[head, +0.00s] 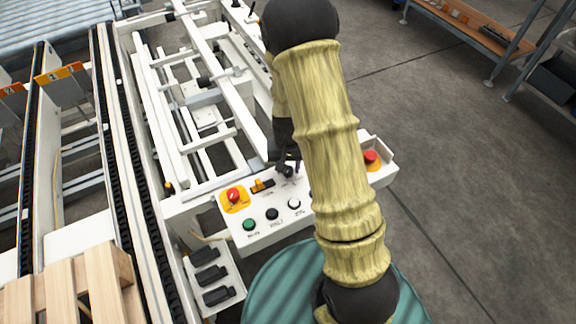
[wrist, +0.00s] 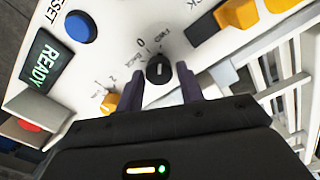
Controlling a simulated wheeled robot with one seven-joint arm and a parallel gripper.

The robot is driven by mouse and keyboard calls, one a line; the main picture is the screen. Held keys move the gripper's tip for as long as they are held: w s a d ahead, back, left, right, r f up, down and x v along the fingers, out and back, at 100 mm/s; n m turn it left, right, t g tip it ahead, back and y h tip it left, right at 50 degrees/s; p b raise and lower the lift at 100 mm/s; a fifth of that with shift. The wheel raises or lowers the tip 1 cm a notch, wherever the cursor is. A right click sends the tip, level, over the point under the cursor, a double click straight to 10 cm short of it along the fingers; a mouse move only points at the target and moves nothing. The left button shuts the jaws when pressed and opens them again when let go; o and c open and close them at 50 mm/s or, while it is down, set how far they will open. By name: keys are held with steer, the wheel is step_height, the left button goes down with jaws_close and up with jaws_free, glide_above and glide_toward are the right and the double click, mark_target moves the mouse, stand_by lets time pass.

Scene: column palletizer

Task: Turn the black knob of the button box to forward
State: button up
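The black knob (wrist: 158,70) shows in the wrist view on the white button box (wrist: 205,40), with FWD, 0 and BACK printed around it. A short white mark is on its face; I cannot tell surely which label it points to. My gripper (wrist: 160,88) is open, with one dark finger to each side of the knob and a gap visible on both sides. In the head view my gripper (head: 287,171) is at the far edge of the button box (head: 318,212), and my arm hides part of the panel.
In the head view a red button on a yellow plate (head: 233,195), an orange switch (head: 262,186) and a green button (head: 249,224) are close by. The wrist view shows a blue button (wrist: 80,27), a READY display (wrist: 43,60) and a small orange knob (wrist: 110,103).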

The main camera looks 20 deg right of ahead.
mark_target(288, 169)
steer(key=shift+o, duration=0.9)
step_height(288, 169, up, 17)
steer(key=p, duration=0.1)
steer(key=shift+r, duration=0.2)
steer(key=s+r+n+t+p, duration=0.2)
steer(key=s+r+p, duration=0.5)
steer(key=s, duration=0.4)
steer(key=shift+s+r+n+t, duration=0.3)
steer(key=shift+r+n, duration=0.2)
steer(key=shift+a, duration=0.1)
